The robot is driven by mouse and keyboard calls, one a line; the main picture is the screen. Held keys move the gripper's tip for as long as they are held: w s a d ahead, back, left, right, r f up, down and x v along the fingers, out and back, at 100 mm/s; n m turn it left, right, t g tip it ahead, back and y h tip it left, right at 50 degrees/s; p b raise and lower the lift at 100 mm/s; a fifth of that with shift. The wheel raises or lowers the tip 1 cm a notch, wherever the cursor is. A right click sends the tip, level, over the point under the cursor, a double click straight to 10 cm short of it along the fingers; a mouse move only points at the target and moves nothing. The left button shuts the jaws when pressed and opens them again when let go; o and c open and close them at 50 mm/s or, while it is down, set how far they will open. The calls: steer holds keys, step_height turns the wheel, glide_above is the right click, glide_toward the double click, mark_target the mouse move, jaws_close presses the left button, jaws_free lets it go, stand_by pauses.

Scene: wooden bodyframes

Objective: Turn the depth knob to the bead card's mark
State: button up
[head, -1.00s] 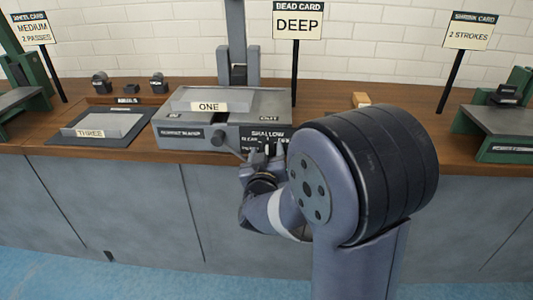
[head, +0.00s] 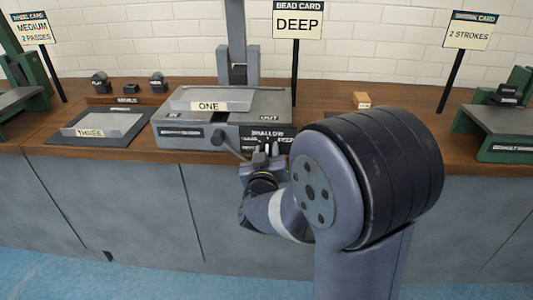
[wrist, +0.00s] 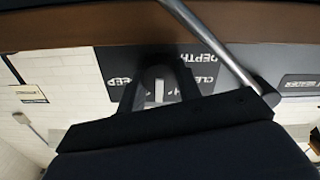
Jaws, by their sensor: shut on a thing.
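The bead card (head: 298,22) stands on a post behind the grey machine (head: 180,143) and reads DEEP. The depth panel (head: 277,134) is at the right of the machine's front, with SHALLOW legible at its top. In the wrist view the panel (wrist: 118,82) appears upside down, with DEPTH and part of DEEP legible. My gripper (head: 266,148) is at this panel, and in the wrist view (wrist: 158,85) its dark fingers are shut on the depth knob. A pale strip shows between the fingers. The knob is mostly hidden, so I cannot tell which mark it points to.
A plate marked ONE (head: 245,101) lies on the machine. A tray marked THREE (head: 112,126) is at left. A small wooden block (head: 361,100) lies at right.

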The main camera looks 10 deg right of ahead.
steer(key=shift+d+m+b, duration=0.1)
steer(key=shift+m+b, duration=4.1)
steer(key=shift+m, duration=1.6)
steer(key=o, duration=1)
